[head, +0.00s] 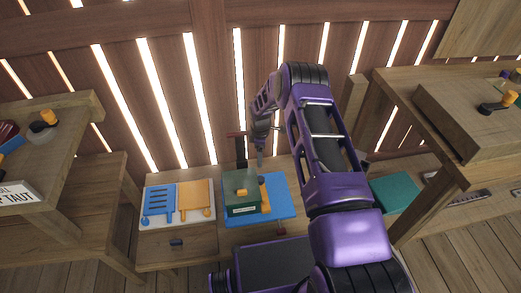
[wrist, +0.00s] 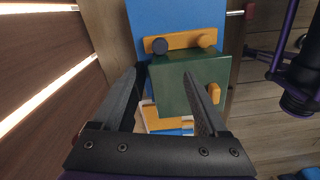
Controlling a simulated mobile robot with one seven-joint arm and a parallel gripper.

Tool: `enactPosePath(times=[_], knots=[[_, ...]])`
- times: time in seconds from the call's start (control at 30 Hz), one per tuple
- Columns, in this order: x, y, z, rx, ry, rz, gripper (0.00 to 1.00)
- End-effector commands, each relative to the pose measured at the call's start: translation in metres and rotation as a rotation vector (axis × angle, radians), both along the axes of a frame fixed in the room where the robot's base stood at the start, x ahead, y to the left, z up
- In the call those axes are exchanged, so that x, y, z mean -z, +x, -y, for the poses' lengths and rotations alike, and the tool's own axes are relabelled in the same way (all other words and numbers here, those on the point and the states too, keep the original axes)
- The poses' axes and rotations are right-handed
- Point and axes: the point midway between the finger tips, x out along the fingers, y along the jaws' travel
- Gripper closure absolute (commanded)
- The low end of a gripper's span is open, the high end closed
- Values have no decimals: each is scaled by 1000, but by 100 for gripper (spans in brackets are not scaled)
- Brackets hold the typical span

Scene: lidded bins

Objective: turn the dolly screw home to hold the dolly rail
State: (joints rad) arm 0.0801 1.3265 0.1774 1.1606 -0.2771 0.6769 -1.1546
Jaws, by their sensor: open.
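A blue board (head: 285,203) lies on the low bench and also shows in the wrist view (wrist: 180,18). An orange rail (wrist: 183,41) lies on it, with a dark round knob (wrist: 160,46) at its left end and an orange knob (wrist: 207,40) at its right. I cannot tell which knob is the dolly screw, or whether it is fully turned in. A dark green box (wrist: 190,75) with an orange tab stands by the rail; it also shows in the head view (head: 238,182). My gripper (wrist: 165,75) is open and empty, its fingers over the green box's near side, short of the knobs.
A white tray (head: 147,214) with blue and orange panels lies left of the board. Taller wooden benches (head: 118,170) flank both sides, and a slatted wall closes the back.

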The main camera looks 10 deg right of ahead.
Motion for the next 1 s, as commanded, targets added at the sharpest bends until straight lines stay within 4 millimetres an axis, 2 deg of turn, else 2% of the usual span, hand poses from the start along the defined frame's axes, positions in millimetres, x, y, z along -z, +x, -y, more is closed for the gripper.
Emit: enactPosePath(times=[0.1, 0.2, 0.57, 0.8, 1.0], knots=[[-15, 0, 0, 0, 1, 1, 24], [-19, 0, 0, 0, 0, 0, 24], [-21, 0, 0, -13, 0, 0, 24], [-24, -1, -2, -327, 2, -2, 24], [-11, -1, -3, -395, 1, -2, 24]])
